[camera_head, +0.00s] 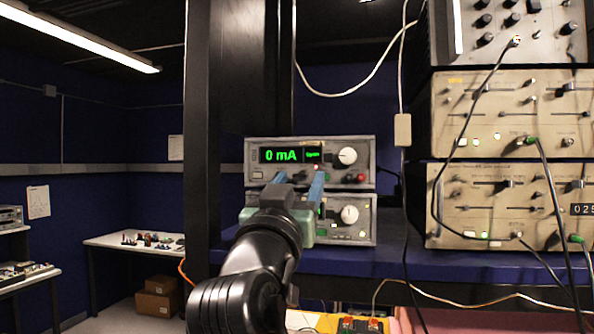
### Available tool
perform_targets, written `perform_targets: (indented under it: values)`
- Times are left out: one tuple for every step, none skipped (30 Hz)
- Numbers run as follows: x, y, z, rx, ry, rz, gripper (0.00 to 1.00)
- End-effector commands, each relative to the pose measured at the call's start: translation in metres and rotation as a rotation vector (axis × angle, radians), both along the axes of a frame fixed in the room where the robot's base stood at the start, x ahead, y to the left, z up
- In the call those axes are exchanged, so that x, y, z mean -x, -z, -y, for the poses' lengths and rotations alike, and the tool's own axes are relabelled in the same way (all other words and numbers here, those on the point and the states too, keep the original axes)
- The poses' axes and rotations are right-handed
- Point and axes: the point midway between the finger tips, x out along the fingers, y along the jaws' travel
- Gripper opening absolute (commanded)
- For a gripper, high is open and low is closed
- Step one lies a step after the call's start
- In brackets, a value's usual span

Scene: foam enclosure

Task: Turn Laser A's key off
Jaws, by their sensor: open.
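Two grey instrument units are stacked on the blue shelf. The upper unit (310,142) has a lit green display reading "0 mA", a white knob and a red spot at its lower right. The lower unit (365,212) has a similar white knob and lit buttons; my arm covers much of its front. I cannot read which unit is Laser A, and I cannot make out a key on either. My gripper (297,182), with two blue fingers, is open in front of the upper unit's lower left part. Whether it touches the panel cannot be told.
A dark post (202,130) stands just left of the units. Beige instruments (440,145) with hanging cables are stacked at the right. A white cable with an inline box (403,130) hangs between. The blue shelf (385,262) is bare in front of the units.

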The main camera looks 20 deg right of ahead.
Motion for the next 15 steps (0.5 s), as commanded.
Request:
perform_targets:
  values:
    - [-0.0014,-0.0009,0.0009,0.000,0.000,-0.001,0.57]
    - [-0.0018,-0.0008,0.0012,0.000,0.000,-0.001,0.57]
    - [-0.0020,-0.0006,0.0014,0.000,0.000,-0.001,0.57]
    - [-0.0021,-0.0005,0.0014,0.000,0.000,-0.001,0.57]
    - [-0.0020,-0.0004,0.0014,0.001,0.000,-0.001,0.57]
    - [-0.0020,-0.0002,0.0013,0.000,0.000,0.000,0.57]
    - [-0.0019,-0.0003,0.0013,0.001,0.000,-0.001,0.57]
    - [-0.0019,-0.0003,0.0013,0.001,0.000,-0.001,0.57]
    - [-0.0018,-0.0002,0.0012,0.000,0.000,0.000,0.56]
    - [-0.0018,-0.0002,0.0012,0.000,0.000,0.000,0.50]
    - [-0.0018,-0.0003,0.0012,0.001,0.000,-0.001,0.45]
    - [-0.0017,-0.0003,0.0011,0.001,0.000,-0.001,0.38]
    - [-0.0017,-0.0003,0.0011,0.001,0.000,-0.001,0.32]
    - [-0.0017,-0.0003,0.0011,0.001,0.000,-0.001,0.27]
    - [-0.0017,-0.0003,0.0011,0.001,0.000,-0.001,0.20]
